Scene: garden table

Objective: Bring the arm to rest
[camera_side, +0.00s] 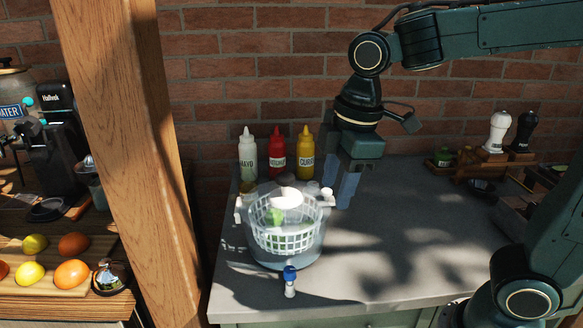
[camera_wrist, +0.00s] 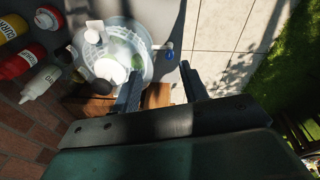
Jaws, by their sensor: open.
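My gripper (camera_side: 345,188) hangs from my arm, pointing down, above the grey counter (camera_side: 390,240) and just right of and behind the white basket (camera_side: 290,238). Its two blue-grey fingers are apart with nothing between them. In the wrist view my gripper (camera_wrist: 157,84) also shows open and empty, its fingertips near the basket's rim. The basket sits in a clear bowl (camera_side: 275,264) and holds something white (camera_side: 286,199) and something green (camera_side: 273,216).
Mayo (camera_side: 248,158), ketchup (camera_side: 277,160) and curry (camera_side: 305,160) bottles stand behind the basket. Shakers (camera_side: 497,132) stand back right. A wooden post (camera_side: 135,150) rises left. The counter's middle right is clear.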

